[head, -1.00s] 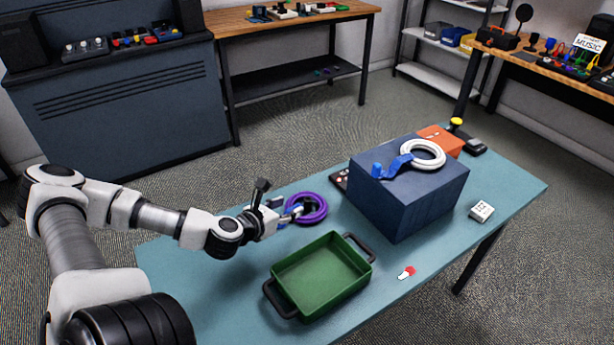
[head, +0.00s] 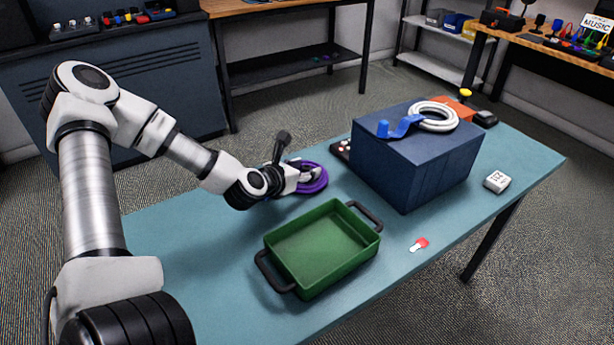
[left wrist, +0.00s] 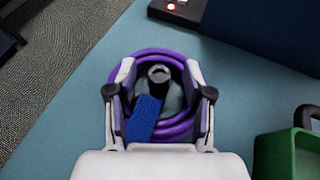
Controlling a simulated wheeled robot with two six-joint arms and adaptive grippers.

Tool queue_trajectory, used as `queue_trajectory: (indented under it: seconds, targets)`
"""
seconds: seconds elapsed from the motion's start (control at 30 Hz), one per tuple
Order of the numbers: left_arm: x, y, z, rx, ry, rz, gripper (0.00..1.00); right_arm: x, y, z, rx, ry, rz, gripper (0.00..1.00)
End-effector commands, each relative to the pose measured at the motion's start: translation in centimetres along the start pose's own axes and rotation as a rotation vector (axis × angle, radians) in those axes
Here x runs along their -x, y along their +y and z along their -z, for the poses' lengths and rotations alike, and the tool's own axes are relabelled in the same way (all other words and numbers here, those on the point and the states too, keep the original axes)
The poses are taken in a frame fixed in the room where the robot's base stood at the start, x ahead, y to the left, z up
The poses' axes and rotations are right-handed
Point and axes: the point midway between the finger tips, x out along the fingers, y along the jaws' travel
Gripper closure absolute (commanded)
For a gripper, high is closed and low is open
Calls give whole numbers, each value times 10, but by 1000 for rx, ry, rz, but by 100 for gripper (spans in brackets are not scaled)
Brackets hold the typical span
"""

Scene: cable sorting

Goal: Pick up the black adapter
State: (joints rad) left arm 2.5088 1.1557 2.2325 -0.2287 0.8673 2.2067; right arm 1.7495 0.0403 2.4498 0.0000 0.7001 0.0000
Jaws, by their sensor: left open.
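A small black piece with a round grey end (left wrist: 159,75), which looks like the black adapter, shows in the left wrist view inside a purple cable coil (left wrist: 150,54). A blue strip (left wrist: 145,117) lies just below it. My left gripper (left wrist: 159,67) is open, with one finger on each side of the black piece; I cannot tell whether they touch it. In the head view my left gripper (head: 303,175) is over the purple coil (head: 318,183) and hides the black piece. My right gripper is not in view.
A green tray (head: 290,275) stands empty in front of the coil. A dark blue box (head: 405,165) stands to the right, bearing a white coil (head: 437,112) and a blue hook-like piece (head: 400,128). A white block (head: 497,181) and a red-white piece (head: 419,245) lie near the edge.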

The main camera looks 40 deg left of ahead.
Motion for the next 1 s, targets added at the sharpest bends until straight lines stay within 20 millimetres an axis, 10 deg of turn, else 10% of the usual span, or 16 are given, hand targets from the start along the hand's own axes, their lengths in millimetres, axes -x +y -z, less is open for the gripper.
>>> queue_trajectory:
  seconds: [0.23, 0.37, 0.77, 1.0]
  targets:
    - [-1, 0, -1, 1, 0, 1, 52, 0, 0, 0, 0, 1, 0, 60]
    - [-1, 0, -1, 1, 0, 1, 98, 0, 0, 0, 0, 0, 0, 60]
    - [1, 0, -6, 2, -2, 1, 100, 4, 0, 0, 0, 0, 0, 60]
    - [22, 0, -58, 5, -6, 2, 100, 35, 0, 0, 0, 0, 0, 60]
